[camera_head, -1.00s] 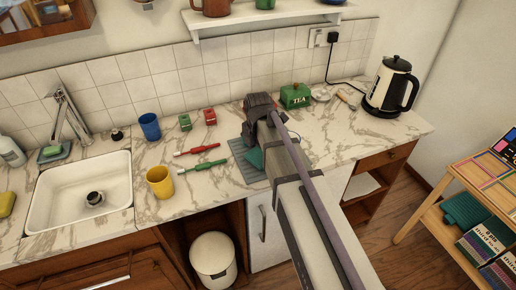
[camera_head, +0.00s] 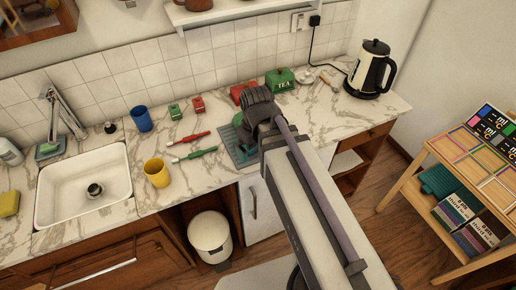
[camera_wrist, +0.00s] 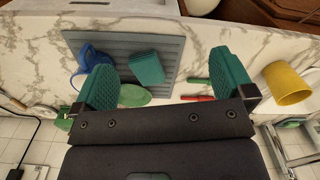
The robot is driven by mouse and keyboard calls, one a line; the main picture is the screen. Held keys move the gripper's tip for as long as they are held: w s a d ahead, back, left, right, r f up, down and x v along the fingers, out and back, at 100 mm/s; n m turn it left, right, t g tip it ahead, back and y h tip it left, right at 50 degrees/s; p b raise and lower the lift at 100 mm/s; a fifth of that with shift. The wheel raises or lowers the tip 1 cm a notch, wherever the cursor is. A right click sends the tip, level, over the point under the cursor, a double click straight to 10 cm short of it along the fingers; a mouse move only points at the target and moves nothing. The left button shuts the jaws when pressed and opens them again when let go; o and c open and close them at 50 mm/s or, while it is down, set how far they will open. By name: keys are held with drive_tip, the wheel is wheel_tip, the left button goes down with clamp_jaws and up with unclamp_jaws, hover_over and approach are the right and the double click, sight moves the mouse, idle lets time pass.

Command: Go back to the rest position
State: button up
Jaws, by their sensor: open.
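My gripper (camera_wrist: 165,86) is open, its two green fingers spread apart with nothing held between them. In the head view, my gripper's dark wrist (camera_head: 260,108) is above the right part of the counter, and its fingertips are hidden. In the wrist view, the fingers are above a grey ribbed mat (camera_wrist: 115,44). A teal block (camera_wrist: 147,67), a blue mug (camera_wrist: 94,56) and a light green oval item (camera_wrist: 134,95) show beyond or between the fingers. The mat also shows partly in the head view (camera_head: 238,154).
A red item (camera_head: 241,92), green TEA tin (camera_head: 280,80) and kettle (camera_head: 370,70) stand behind. A wooden shelf (camera_head: 412,195) is right.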

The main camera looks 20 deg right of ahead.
drive_tip(key=s+m, duration=0.1)
drive_tip(key=m, duration=0.1)
drive_tip(key=s+m, duration=0.1)
drive_tip(key=m, duration=0.1)
drive_tip(key=shift+s, duration=0.25)
idle(0.9)
